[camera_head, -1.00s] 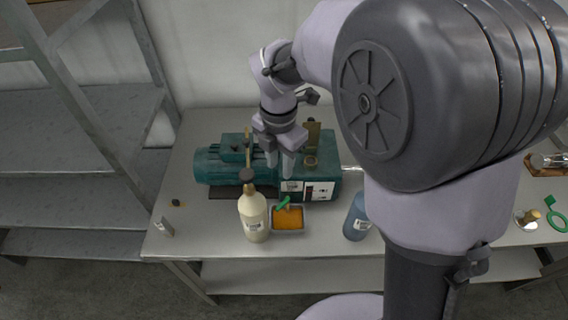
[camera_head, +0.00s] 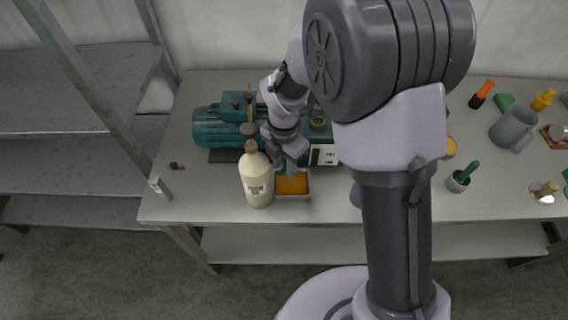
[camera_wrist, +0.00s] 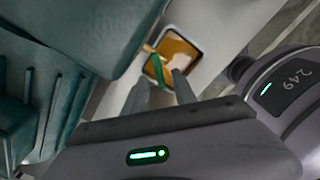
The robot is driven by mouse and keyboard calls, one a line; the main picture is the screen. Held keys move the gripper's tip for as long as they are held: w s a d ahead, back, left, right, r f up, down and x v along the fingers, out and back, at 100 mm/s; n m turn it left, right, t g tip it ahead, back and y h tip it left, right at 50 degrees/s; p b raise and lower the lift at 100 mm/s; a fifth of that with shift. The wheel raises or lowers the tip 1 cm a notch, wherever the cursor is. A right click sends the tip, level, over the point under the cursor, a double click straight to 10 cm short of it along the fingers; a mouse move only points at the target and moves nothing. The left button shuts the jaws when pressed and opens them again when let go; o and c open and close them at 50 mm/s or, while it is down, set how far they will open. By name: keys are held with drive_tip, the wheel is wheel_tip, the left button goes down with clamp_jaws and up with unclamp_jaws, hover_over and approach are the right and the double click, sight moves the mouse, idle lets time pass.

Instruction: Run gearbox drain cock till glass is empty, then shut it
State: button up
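The teal gearbox with its motor (camera_head: 222,128) stands on the grey bench. In the wrist view its teal housing (camera_wrist: 85,30) fills the upper left. The drain cock's green handle (camera_wrist: 160,78) shows between and just beyond my fingertips, over a tray of orange-brown liquid. The cock's brass stem (camera_wrist: 150,48) lies beside it. In the head view the tray (camera_head: 293,198) sits in front of the gearbox. My gripper (camera_wrist: 162,82) is open, its fingers apart around the handle's near end; I cannot tell whether they touch it. I cannot make out the glass level.
A cream bottle (camera_head: 257,182) stands directly left of the tray. A grey jug (camera_head: 510,128), an orange-handled tool (camera_head: 482,94) and a green-handled brush in a cup (camera_head: 460,180) stand at right. The front left bench is mostly clear.

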clamp_jaws()
drive_tip(key=m, duration=0.1)
drive_tip(key=m+p, duration=0.1)
drive_tip(key=m, duration=0.1)
drive_tip(key=shift+w+a+r+m, duration=0.1)
drive_tip(key=shift+w+a+m, duration=0.2)
drive_tip(key=shift+w, duration=0.1)
drive_tip(key=shift+w+a+m+p, duration=0.1)
drive_tip(key=shift+w+m+p, duration=0.25)
drive_tip(key=shift+m, duration=0.75)
drive_tip(key=shift+w+a+m+p, duration=0.1)
drive_tip(key=shift+w+m+p, duration=0.15)
drive_tip(key=shift+m, duration=0.85)
unclamp_jaws()
